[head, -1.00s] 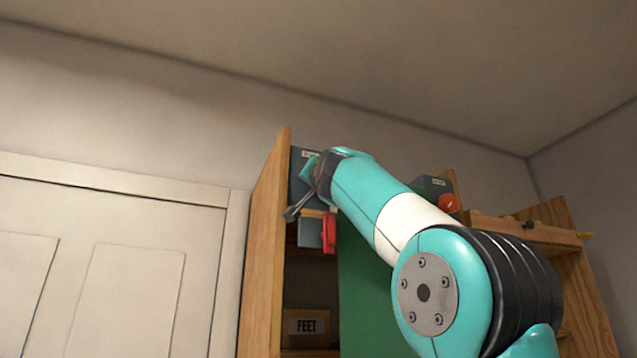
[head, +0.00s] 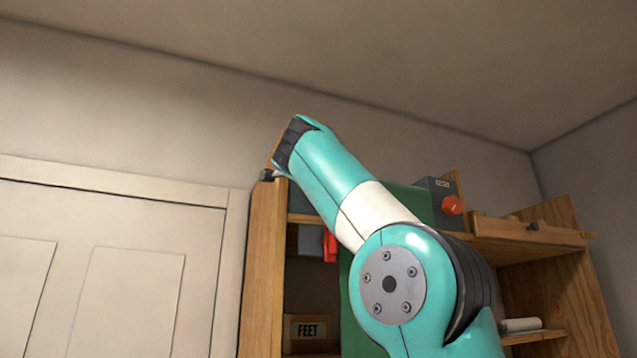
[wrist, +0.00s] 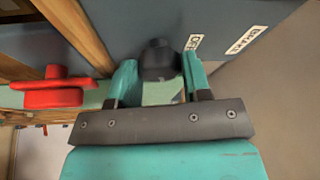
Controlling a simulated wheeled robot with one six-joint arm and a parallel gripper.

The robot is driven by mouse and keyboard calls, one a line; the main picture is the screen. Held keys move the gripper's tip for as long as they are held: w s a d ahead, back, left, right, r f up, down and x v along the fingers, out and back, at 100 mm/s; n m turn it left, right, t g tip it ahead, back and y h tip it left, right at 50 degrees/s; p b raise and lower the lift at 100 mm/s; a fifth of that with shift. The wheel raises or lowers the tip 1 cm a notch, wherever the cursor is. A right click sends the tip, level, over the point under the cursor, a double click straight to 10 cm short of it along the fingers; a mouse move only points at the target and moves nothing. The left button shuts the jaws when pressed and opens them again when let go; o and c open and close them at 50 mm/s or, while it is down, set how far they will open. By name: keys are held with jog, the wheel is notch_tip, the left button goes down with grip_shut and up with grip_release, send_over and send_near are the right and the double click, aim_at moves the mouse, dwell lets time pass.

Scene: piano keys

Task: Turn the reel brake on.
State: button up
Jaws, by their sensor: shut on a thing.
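The brake box (wrist: 150,22) is a blue-grey surface in the wrist view, with a "BRAKE" label (wrist: 247,40) and a smaller label beside it that seems to read "OFF". A dark rounded lever knob (wrist: 158,58) stands out from the box next to the small label. My gripper (wrist: 160,78) is shut on this knob, a teal finger on each side. The rest of the lever is hidden.
A red handle (wrist: 55,95) sits left of my gripper; it also shows below my arm in the head view (head: 330,246). A grey box with an orange-red knob (head: 453,205) stands right.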

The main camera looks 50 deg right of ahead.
jog(key=shift+m, duration=0.6)
jog(key=shift+g, duration=0.3)
jog(key=o, duration=0.9)
jog(key=shift+c, duration=0.2)
jog(key=shift+s, duration=0.1)
